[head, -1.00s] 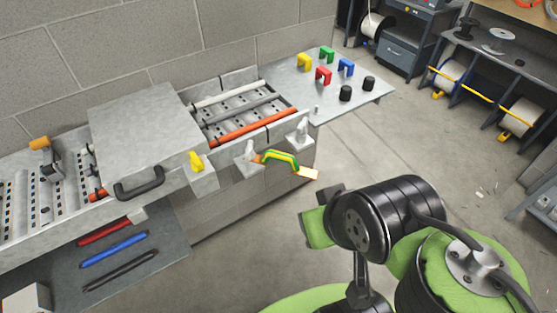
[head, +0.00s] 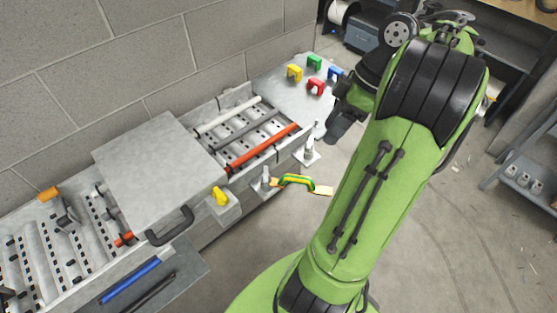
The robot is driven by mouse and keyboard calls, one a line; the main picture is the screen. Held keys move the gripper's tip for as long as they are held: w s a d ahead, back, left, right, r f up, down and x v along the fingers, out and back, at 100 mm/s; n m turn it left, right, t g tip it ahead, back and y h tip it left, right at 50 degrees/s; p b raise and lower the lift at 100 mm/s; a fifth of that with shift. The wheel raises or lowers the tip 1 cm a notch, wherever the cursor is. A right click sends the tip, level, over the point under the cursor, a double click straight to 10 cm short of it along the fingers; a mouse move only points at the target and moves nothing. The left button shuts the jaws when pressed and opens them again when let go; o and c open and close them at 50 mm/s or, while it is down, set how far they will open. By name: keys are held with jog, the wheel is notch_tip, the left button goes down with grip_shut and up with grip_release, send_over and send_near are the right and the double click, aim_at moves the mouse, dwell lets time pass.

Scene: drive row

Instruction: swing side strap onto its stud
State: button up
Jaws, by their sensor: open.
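The side strap (head: 298,181) is a green and yellow band on the outer front side of the drive row. Its left end lies at the left metal post (head: 266,175). Its right end, a pale yellow tab (head: 322,190), sticks out away from the wall. A second metal post (head: 309,152) stands further right on a small bracket; the tab is apart from it. My gripper (head: 337,128) is the dark end of my arm, above and right of the strap. It is open and apart from the strap and posts; its fingertips are hard to make out.
A grey cover with a black handle (head: 170,228) lies over the row's middle. A yellow knob (head: 220,196) sits left of the strap. A side table (head: 290,92) with coloured clips stands behind. My arm hides part of this table and the floor.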

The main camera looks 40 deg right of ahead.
aim_at(298, 177)
jog(key=b+x, duration=1.3)
jog(key=x, duration=0.3)
jog(key=shift+s, duration=0.2)
grip_shut()
